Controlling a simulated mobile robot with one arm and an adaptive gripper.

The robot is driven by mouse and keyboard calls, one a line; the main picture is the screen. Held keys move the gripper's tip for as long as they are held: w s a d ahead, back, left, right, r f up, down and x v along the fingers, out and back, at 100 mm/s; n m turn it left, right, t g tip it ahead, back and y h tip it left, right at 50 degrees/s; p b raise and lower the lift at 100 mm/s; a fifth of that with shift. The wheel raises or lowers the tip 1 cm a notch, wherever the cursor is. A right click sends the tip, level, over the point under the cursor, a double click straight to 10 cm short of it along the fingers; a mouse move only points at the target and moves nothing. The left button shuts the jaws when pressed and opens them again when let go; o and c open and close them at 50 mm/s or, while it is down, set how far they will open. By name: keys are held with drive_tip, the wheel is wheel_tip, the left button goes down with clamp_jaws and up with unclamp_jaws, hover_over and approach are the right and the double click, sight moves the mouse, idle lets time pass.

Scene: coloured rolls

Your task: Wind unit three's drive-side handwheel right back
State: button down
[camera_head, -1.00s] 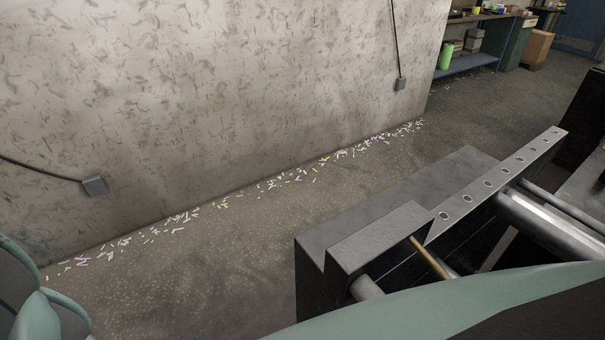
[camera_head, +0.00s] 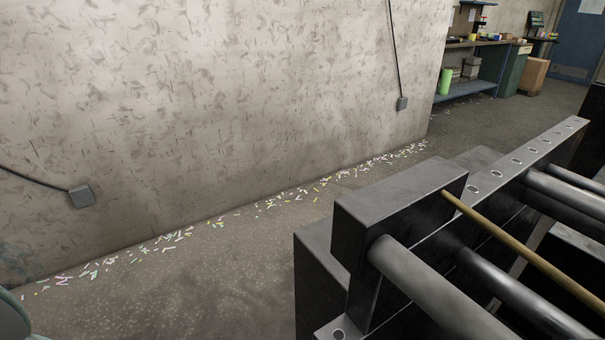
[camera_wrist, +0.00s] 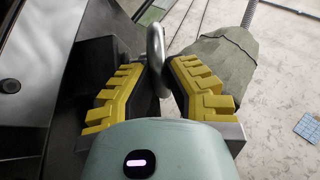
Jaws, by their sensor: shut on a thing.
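In the wrist view, my gripper (camera_wrist: 158,72) has its yellow-padded fingers shut on the rim of a grey metal handwheel (camera_wrist: 155,42). Only a narrow, edge-on part of the rim shows; the rest of the wheel is hidden. I cannot read a unit number on it. In the head view, the dark machine frame (camera_head: 405,205) with its metal rollers (camera_head: 435,290) fills the lower right. Neither the handwheel nor my gripper shows there.
A grey-green cloth-like object (camera_wrist: 225,62) is close beside the right finger in the wrist view. A dark machine part (camera_wrist: 95,65) is close on the left. In the head view, bare floor (camera_head: 225,270) with paper scraps lies between wall and machine.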

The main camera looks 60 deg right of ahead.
drive_tip(key=shift+f, duration=0.15)
drive_tip(key=shift+w, duration=0.1)
idle(0.4)
drive_tip(key=c, duration=0.9)
unclamp_jaws()
drive_tip(key=shift+w+d, duration=0.1)
drive_tip(key=shift+c, duration=0.2)
drive_tip(key=shift+f+n+y, duration=0.1)
drive_tip(key=shift+n+y, duration=0.2)
drive_tip(key=v, duration=0.8)
drive_tip(key=shift+r, duration=0.35)
drive_tip(key=shift+d, duration=0.1)
